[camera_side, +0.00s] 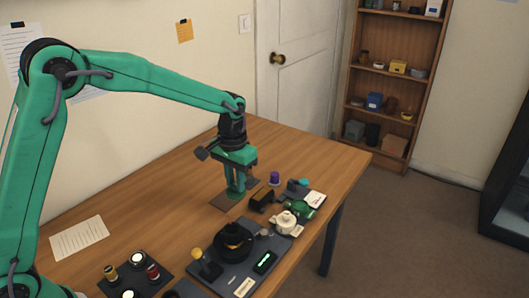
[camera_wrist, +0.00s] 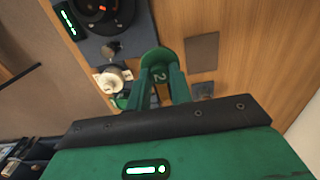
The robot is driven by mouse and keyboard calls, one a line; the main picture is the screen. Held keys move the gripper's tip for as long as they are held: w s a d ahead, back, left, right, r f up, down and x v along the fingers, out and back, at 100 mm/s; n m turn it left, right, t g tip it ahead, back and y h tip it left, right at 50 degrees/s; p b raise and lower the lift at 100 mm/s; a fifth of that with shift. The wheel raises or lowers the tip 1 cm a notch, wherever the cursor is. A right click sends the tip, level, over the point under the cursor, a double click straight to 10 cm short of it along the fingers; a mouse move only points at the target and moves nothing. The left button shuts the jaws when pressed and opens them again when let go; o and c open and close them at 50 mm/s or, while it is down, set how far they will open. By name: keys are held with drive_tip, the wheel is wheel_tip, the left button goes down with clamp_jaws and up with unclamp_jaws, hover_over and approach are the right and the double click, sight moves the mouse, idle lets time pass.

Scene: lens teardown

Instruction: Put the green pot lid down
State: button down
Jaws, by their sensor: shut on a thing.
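The green pot lid (camera_wrist: 157,57) is a round green disc marked with a 2, seen in the wrist view between my fingertips. My gripper (camera_wrist: 160,78) is shut on it. In the side view my gripper (camera_side: 237,191) points down over the wooden table, close to a flat brown square (camera_side: 222,203). The lid blends with the green fingers there, and I cannot tell whether it touches the table. In the wrist view the brown square (camera_wrist: 202,52) lies right of the lid, apart from it in the picture. A round green piece (camera_side: 299,208) sits near the table's right edge.
A white pot (camera_side: 285,222), a black box (camera_side: 262,201) and a purple piece (camera_side: 274,178) stand right of my gripper. A black round part (camera_side: 233,242) sits on a dark mat (camera_side: 222,279) in front. The table behind my gripper is clear.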

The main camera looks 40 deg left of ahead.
drive_tip(key=w+a+f, duration=0.1)
drive_tip(key=a+f, duration=0.1)
drive_tip(key=w+a+f, duration=0.2)
drive_tip(key=a, duration=0.1)
drive_tip(key=w+a+f, duration=0.1)
drive_tip(key=a, duration=0.2)
drive_tip(key=shift+w+a+f, duration=0.25)
drive_tip(key=shift+w+f, duration=0.15)
drive_tip(key=shift+f, duration=2)
drive_tip(key=shift+f, duration=0.1)
drive_tip(key=c, duration=1.3)
unclamp_jaws()
drive_tip(key=shift+o, duration=0.2)
wheel_tip(320, 180, up, 12)
